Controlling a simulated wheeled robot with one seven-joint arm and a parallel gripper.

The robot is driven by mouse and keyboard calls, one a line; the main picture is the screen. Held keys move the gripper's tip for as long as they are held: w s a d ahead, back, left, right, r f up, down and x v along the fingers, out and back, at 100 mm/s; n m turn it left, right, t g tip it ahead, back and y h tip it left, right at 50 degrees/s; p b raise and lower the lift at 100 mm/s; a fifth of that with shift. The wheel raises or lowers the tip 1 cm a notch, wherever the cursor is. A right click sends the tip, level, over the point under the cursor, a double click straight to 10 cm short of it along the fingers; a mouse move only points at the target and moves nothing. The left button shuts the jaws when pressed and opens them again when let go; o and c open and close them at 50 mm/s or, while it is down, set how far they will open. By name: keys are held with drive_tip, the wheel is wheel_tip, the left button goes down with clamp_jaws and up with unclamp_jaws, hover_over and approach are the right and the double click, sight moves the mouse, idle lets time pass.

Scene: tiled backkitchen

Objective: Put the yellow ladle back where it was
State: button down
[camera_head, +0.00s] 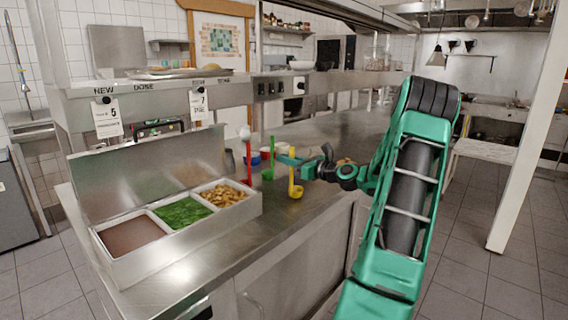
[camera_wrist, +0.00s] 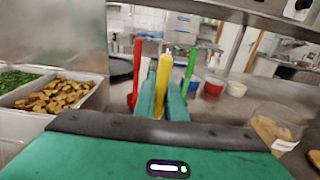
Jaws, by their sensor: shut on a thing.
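The yellow ladle (camera_head: 294,184) is upright in my gripper (camera_head: 289,161), with its bowl low, near the counter; I cannot tell whether it touches the counter. In the wrist view the yellow handle (camera_wrist: 162,84) stands between the two green fingers (camera_wrist: 162,100), which are shut on it. A red ladle (camera_head: 248,162) stands to the left, beside the food bin. A green ladle (camera_head: 269,160) stands between the red and yellow ones in the head view. In the wrist view the red ladle (camera_wrist: 135,76) is left of my fingers and the green ladle (camera_wrist: 189,70) right.
A steel bin (camera_head: 183,240) with brown, green and golden food compartments stands at the left. Blue (camera_head: 255,160) and red (camera_wrist: 214,86) small bowls and a white bowl (camera_wrist: 236,89) sit behind. A clear container (camera_wrist: 268,125) is at right. A steel shelf (camera_head: 170,85) hangs above the counter.

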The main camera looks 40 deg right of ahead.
drive_tip(key=shift+f, duration=0.2)
drive_tip(key=c, duration=1.8)
unclamp_jaws()
drive_tip(key=shift+f, duration=0.1)
drive_tip(key=s, duration=0.8)
drive_tip(key=s+d, duration=0.1)
drive_tip(key=s, duration=0.3)
